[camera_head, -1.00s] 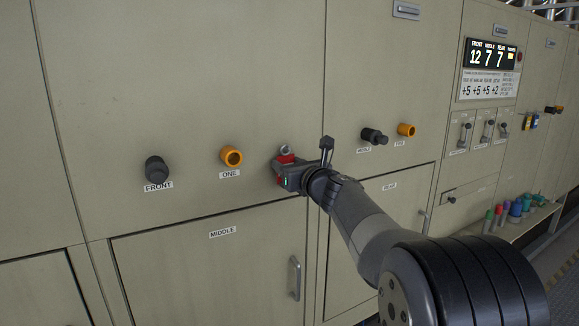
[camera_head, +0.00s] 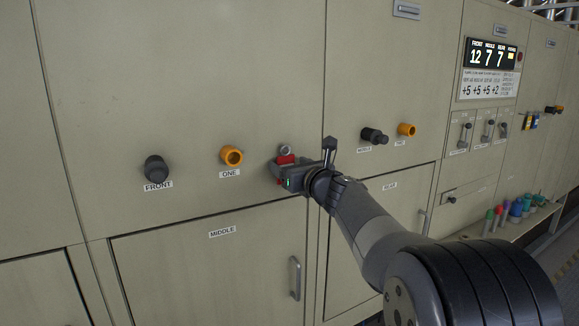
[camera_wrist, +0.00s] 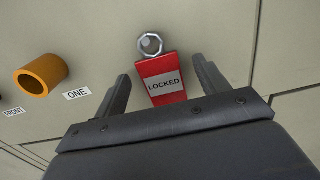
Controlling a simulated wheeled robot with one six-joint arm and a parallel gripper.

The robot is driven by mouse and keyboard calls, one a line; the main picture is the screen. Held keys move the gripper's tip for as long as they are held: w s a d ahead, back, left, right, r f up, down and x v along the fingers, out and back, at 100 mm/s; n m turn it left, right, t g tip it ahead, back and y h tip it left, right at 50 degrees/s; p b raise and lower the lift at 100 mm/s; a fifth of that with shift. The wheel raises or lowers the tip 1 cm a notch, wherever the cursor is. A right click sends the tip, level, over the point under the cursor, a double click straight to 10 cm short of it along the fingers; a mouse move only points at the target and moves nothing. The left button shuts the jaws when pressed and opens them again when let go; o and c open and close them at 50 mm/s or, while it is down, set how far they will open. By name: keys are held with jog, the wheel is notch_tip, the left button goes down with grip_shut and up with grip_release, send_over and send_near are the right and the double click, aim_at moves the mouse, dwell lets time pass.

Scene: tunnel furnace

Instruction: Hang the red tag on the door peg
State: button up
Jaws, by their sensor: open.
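The red tag (camera_wrist: 162,80), lettered LOCKED, hangs below a round metal peg or ring (camera_wrist: 151,44) against the beige door panel in the wrist view. In the head view the red tag (camera_head: 285,159) shows just beneath the round metal piece (camera_head: 286,150), partly hidden by my gripper. My gripper (camera_wrist: 164,78) is open, with one finger on each side of the tag and a visible gap to both. In the head view my gripper (camera_head: 278,167) is close to the panel at the tag. How the tag is fixed to the peg cannot be made out.
An orange ring labelled ONE (camera_head: 231,156) and a black knob labelled FRONT (camera_head: 156,169) stick out left of my gripper. A black knob (camera_head: 374,136) and another orange ring (camera_head: 406,130) stick out to the right. The MIDDLE door (camera_head: 215,265) with its handle (camera_head: 294,278) is below.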

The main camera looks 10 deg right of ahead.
jog(key=b+v, duration=0.2)
jog(key=v, duration=0.8)
jog(key=shift+r, duration=0.1)
jog(key=p+x, duration=0.2)
jog(key=x, duration=0.9)
jog(key=shift+p, duration=0.3)
jog(key=shift+s+r, duration=0.2)
jog(key=shift+s, duration=0.05)
jog(key=shift+f, duration=0.1)
